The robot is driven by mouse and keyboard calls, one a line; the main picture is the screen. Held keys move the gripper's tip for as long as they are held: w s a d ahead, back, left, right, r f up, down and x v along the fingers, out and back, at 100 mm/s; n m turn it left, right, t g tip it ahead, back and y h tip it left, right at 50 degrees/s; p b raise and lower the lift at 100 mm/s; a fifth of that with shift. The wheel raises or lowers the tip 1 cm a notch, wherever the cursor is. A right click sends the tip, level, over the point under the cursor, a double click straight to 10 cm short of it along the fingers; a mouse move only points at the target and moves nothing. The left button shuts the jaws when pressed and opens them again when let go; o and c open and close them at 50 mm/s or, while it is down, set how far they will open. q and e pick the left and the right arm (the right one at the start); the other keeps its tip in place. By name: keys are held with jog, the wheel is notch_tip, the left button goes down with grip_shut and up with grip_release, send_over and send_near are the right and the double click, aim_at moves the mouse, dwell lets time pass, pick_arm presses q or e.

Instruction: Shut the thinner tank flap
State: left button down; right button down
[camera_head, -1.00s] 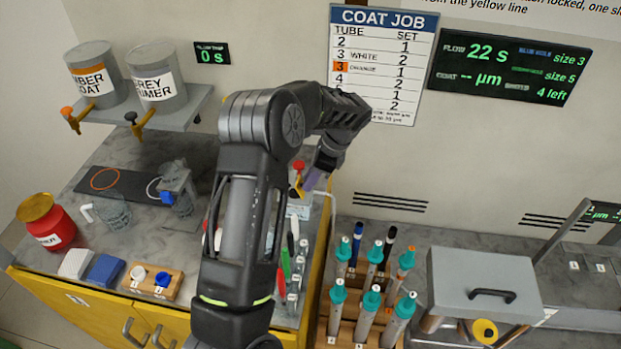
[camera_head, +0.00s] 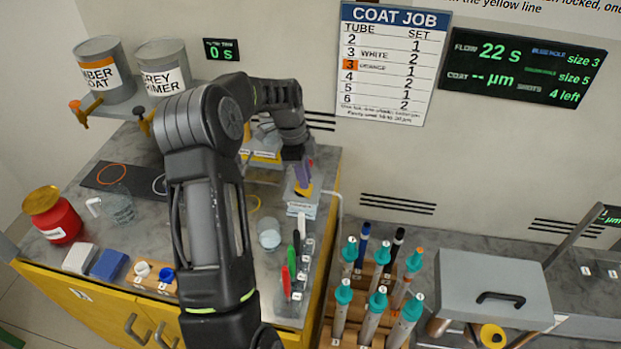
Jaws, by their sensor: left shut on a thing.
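A small pale labelled tank (camera_head: 301,210) stands at the back right corner of the left bench; I take it for the thinner tank. A yellow part (camera_head: 303,191) sits at its top, with a bit of red just above it. My left gripper (camera_head: 304,178), with purple fingertips, points down there and is shut on what seems to be the tank's flap. The fingers hide much of the flap, so its exact angle cannot be told. My right gripper is not in view.
Two paint cans (camera_head: 104,72) with taps stand on a shelf at the left. A red jar (camera_head: 52,216) and a clear beaker (camera_head: 118,206) stand on the bench. A rack of teal-capped tubes (camera_head: 343,292) and a grey lidded box (camera_head: 492,285) are at the right.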

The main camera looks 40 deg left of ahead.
pick_arm(q)
jog(key=t+h+b, duration=0.1)
jog(key=b, duration=0.1)
jog(key=a+f+h+b, duration=0.1)
jog(key=h+b, duration=0.1)
jog(key=s+a+f+t+h+b, duration=0.1)
jog(key=b, duration=0.1)
jog(key=shift+s+a+t, duration=0.1)
jog(key=shift+a+t, duration=0.15)
jog(key=shift+t, duration=0.05)
jog(key=shift+s+a+f+t+h+b, duration=0.1)
jog(key=shift+t+h+b, duration=0.1)
jog(key=shift+h+b, duration=0.3)
jog(key=shift+s+a+f+t+h+b, duration=0.1)
jog(key=shift+t+h+b, duration=0.1)
jog(key=shift+h+b, duration=0.3)
jog(key=c, duration=1.3)
grip_release()
jog(key=shift+r, duration=0.1)
